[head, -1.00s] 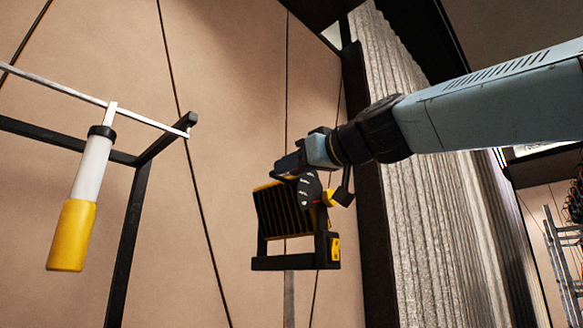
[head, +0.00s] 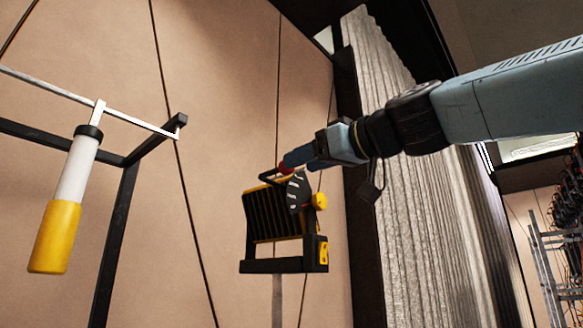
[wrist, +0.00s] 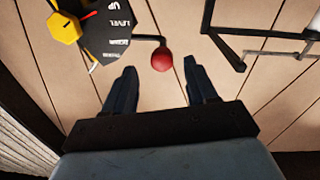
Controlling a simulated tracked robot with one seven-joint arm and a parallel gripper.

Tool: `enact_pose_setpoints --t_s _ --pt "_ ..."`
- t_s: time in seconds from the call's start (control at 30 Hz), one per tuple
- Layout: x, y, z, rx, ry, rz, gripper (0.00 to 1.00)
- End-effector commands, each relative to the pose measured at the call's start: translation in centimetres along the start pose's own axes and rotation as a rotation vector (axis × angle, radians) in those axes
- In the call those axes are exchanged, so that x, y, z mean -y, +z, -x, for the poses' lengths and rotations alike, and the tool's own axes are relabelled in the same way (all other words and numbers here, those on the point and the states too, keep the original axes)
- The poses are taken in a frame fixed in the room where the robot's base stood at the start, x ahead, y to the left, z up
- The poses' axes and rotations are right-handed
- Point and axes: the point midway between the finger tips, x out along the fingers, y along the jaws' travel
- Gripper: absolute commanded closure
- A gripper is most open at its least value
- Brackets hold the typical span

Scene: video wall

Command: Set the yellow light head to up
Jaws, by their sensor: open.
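The yellow light head (head: 274,213) is a black-ribbed lamp with yellow edges in a black frame on a post, tilted in the head view. A dark dial plate (head: 298,192) with white marks and a yellow knob (head: 320,201) sits on its side. The wrist view shows the plate (wrist: 108,32) reading UP and LEVEL, other words being blurred, and the yellow knob (wrist: 64,27). A black lever ends in a red ball (wrist: 162,60). My gripper (wrist: 160,68) is open, its fingertips either side of the ball with visible gaps. I cannot tell its depth from the ball.
A white-and-yellow cylinder (head: 62,205) hangs from a rail on a black frame (head: 115,240) at left. The frame also shows at upper right in the wrist view (wrist: 222,45). A dark post and grey curtain (head: 410,180) stand right of the lamp.

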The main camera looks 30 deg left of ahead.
Motion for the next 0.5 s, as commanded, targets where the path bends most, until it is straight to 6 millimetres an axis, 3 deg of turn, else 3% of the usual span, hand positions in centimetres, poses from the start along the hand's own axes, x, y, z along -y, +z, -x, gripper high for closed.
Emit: enact_pose_setpoints --t_s 0.2,0.5 --pt "0.0 0.0 4.0 -0.001 -0.001 0.001 0.43" --pt "-0.1 0.1 7.0 0.0 -0.001 0.001 0.43"
